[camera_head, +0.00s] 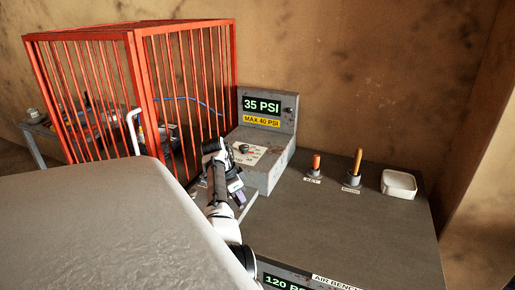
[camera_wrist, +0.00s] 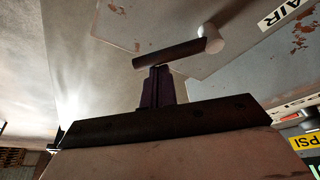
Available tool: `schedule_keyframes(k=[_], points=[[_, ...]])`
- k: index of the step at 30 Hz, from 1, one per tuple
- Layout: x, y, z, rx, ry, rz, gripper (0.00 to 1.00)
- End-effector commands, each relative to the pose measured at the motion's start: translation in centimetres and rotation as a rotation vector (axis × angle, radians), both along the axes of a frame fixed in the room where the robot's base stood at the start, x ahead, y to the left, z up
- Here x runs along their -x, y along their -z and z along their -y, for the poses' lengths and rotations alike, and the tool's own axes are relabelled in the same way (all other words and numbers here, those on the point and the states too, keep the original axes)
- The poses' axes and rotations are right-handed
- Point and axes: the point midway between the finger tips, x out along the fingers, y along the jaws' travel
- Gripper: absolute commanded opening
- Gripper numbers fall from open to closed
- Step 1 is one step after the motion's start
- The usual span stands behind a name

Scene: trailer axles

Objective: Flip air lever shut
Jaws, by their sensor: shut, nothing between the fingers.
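The air lever (camera_wrist: 168,54) is a dark bar with a pale round hub (camera_wrist: 210,38) at its right end in the wrist view. It lies tilted slightly, above a grey plate. A white "AIR" label (camera_wrist: 287,14) is to its right. My gripper (camera_wrist: 158,70) is shut with nothing between its dark purple fingers. The fingertips are right by the lever's underside in the picture; I cannot tell whether they touch it. In the head view my gripper (camera_head: 236,188) is beside the gauge box, and I cannot make out the lever there.
The gauge box (camera_head: 268,172) reads 35 PSI above a "MAX 40 PSI" label. A red barred cage (camera_head: 135,90) stands to the left.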

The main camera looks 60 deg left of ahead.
Motion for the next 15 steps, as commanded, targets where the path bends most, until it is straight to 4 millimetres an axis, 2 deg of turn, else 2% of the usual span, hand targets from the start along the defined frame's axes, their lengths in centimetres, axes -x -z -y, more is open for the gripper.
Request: schedule_keyframes(k=[8, 15], points=[[1.3, -0.1, -0.2, 0.000, 0.179, -0.001, 0.00], [2.3, 0.1, -0.5, -0.002, 0.183, 0.000, 0.00]])
